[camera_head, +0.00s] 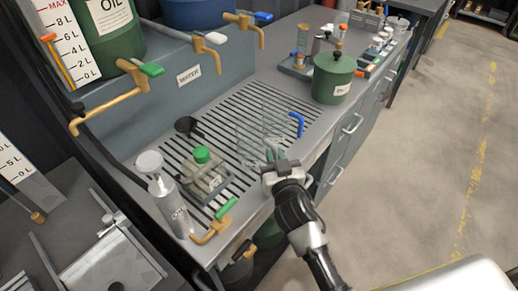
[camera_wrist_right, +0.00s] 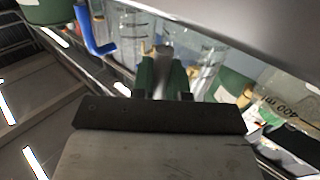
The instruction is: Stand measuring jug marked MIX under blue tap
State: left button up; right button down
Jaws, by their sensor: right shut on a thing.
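A clear measuring jug (camera_head: 252,150) with graduation lines is over the slatted drain grate, at its right front part. My right gripper (camera_head: 275,158) is shut at the near side of this jug, apparently on its handle. The wrist view shows a grey piece (camera_wrist_right: 162,68) between the fingers and clear marked walls (camera_wrist_right: 130,40) beyond. I cannot read MIX, nor tell whether the jug touches the grate. A blue handle (camera_head: 298,124) shows just behind it. The blue tap (camera_head: 246,23), brass with a blue lever, is highest and farthest along the ledge. My left gripper is not in view.
A white-lever tap (camera_head: 204,46) and a green-lever tap (camera_head: 120,93) are nearer. A green-capped can (camera_head: 205,172), an oil bottle (camera_head: 168,200) and a black scoop-like thing (camera_head: 188,127) stand left of the jug. A green lidded pot (camera_head: 333,79) stands right of the grate.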

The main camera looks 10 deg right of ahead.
jog(key=shift+r, duration=0.15)
jog(key=shift+r, duration=0.3)
jog(key=r, duration=0.3)
jog(key=shift+s+d+r+p, duration=0.2)
jog(key=shift+r+p, duration=0.15)
jog(key=shift+r, duration=0.05)
jog(key=s+d+r, duration=0.6)
jog(key=s+d, duration=0.1)
jog(key=s, duration=0.1)
send_near(277, 151)
jog(key=s+d, duration=0.1)
jog(key=s, duration=0.1)
jog(key=s+d+r, duration=0.1)
jog(key=d, duration=0.1)
jog(key=shift+s+d, duration=0.3)
jog(key=shift+s, duration=0.05)
jog(key=w+d+r, duration=0.4)
jog(key=w+r, duration=0.1)
jog(key=r, duration=0.2)
jog(key=shift+w, duration=0.35)
